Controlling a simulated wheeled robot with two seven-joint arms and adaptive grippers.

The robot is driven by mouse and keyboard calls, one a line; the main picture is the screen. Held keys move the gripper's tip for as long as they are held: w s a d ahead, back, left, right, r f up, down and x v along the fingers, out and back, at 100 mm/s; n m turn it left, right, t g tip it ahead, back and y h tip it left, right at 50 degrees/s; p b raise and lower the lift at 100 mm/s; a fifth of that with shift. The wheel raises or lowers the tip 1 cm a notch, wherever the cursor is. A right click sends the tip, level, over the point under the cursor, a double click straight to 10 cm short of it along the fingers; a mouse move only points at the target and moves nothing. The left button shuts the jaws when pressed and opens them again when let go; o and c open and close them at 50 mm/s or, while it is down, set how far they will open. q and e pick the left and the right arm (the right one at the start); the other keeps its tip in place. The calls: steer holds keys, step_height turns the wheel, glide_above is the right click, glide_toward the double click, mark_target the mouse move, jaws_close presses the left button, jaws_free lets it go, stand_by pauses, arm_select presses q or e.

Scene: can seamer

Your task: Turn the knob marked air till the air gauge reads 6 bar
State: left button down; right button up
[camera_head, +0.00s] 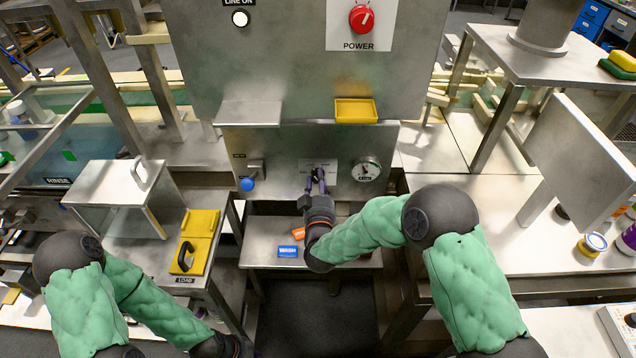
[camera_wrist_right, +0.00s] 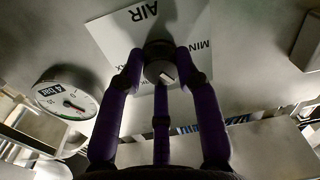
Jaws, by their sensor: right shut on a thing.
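The air knob (camera_wrist_right: 158,62) is a dark round knob with a white mark, on a white plate lettered AIR and MIN. My right gripper (camera_head: 318,176) has its purple fingers closed around the knob, and in the right wrist view the fingers stand on several sides of it. In the head view the knob is mostly hidden by the fingers. The round white air gauge (camera_head: 366,169) is just right of the plate. It also shows upside down in the right wrist view (camera_wrist_right: 68,94), where its needle is too small to read surely. My left arm is at bottom left, its fingers out of view.
A blue knob (camera_head: 247,184) is left of the plate. A yellow tray (camera_head: 355,111) and a red power knob (camera_head: 361,18) are above. A low shelf (camera_head: 262,247) below holds blue and orange items. A metal box (camera_head: 113,184) stands at left.

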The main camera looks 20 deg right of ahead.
steer(key=shift+s+f, duration=0.1)
steer(key=shift+f, duration=0.25)
steer(key=m+b, duration=0.2)
steer(key=m, duration=0.1)
steer(key=m+b, duration=0.2)
steer(key=b, duration=0.1)
steer(key=shift+a+f+m, duration=0.1)
steer(key=shift+f+m, duration=0.1)
steer(key=shift+m, duration=0.2)
steer(key=shift+a+m+b, duration=0.1)
steer(key=shift+m+b, duration=2.25)
steer(key=shift+m, duration=0.55)
steer(key=o, duration=1.1)
steer(key=shift+c, duration=0.2)
steer(key=shift+o, duration=0.4)
steer(key=shift+r, duration=0.3)
